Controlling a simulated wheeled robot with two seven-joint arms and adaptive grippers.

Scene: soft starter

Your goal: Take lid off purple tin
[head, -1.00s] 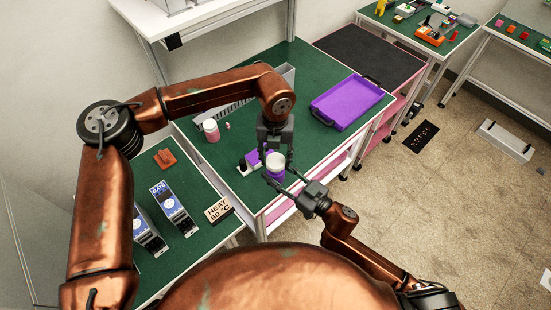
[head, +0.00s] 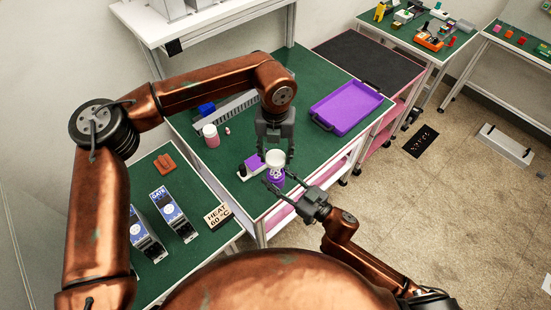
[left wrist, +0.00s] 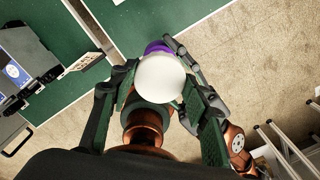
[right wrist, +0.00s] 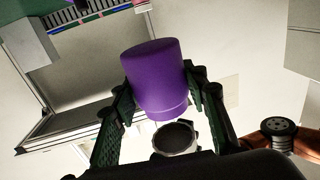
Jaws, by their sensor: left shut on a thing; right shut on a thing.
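The purple tin (head: 278,181) is held off the floor, just past the front edge of the green table. My right gripper (head: 274,182) is shut on its side, and the tin fills those jaws in the right wrist view (right wrist: 155,78). The white lid (head: 275,156) is in my left gripper (head: 276,154), which comes down from above and is shut on it. In the left wrist view the lid (left wrist: 160,78) covers most of the tin, and a purple edge (left wrist: 157,47) shows beyond it. The lid appears apart from the tin, though fingers partly hide the gap.
On the green table (head: 300,110) are a purple tray (head: 346,106), a white-capped pink bottle (head: 211,136) and a small purple-and-white device (head: 251,164). A sign (head: 217,215) and blue-fronted units (head: 169,206) stand at the left. The table's middle is clear.

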